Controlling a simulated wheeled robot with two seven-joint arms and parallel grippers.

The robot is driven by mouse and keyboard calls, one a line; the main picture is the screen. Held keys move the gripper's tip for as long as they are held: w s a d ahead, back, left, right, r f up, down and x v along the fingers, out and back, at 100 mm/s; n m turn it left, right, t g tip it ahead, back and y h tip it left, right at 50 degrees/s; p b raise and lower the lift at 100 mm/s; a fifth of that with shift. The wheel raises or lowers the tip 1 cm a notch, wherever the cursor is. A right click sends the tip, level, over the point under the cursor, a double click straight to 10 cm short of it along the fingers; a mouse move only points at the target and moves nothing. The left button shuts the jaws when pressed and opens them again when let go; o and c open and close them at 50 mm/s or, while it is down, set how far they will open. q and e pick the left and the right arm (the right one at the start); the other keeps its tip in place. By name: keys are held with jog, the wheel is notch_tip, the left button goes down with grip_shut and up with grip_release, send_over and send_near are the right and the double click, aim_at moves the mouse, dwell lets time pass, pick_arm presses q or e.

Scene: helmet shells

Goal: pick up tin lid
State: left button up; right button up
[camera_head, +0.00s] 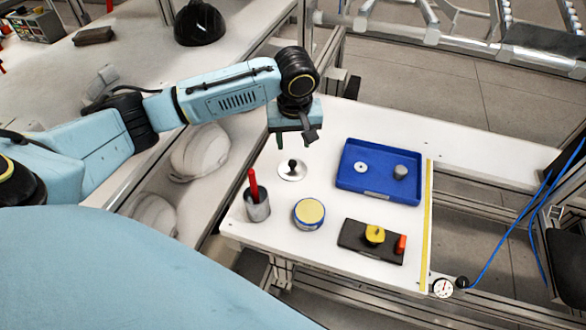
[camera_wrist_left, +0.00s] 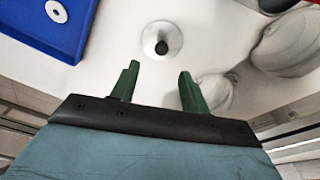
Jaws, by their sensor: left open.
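The tin lid (camera_head: 292,169) is a silvery disc with a black knob, lying flat on the white table left of the blue tray. It also shows in the left wrist view (camera_wrist_left: 161,40), just beyond the fingertips. My left gripper (camera_head: 294,142) hangs over the table behind the lid, pointing down. In the left wrist view its two green fingers (camera_wrist_left: 156,75) are apart with nothing between them. The lid is not touched. A round tin (camera_head: 309,214) with a yellowish top and blue side stands in front of the lid. My right gripper is not in view.
A grey cup (camera_head: 257,205) with a red-handled tool stands near the table's left edge. The blue tray (camera_head: 348,186) holds a white ring (camera_head: 361,167) and a grey cylinder (camera_head: 400,172). A dark block (camera_head: 355,241) bears yellow and red parts. White helmet shells (camera_head: 200,152) lie left.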

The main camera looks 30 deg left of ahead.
aim_at(292, 162)
pick_arm(q)
jog(key=f, duration=0.3)
jog(key=shift+w+a, duration=0.1)
jog(key=shift+w, duration=0.1)
jog(key=f, duration=0.1)
jog(key=f+b, duration=0.1)
jog(key=f, duration=0.3)
jog(key=shift+a, duration=0.25)
grip_shut()
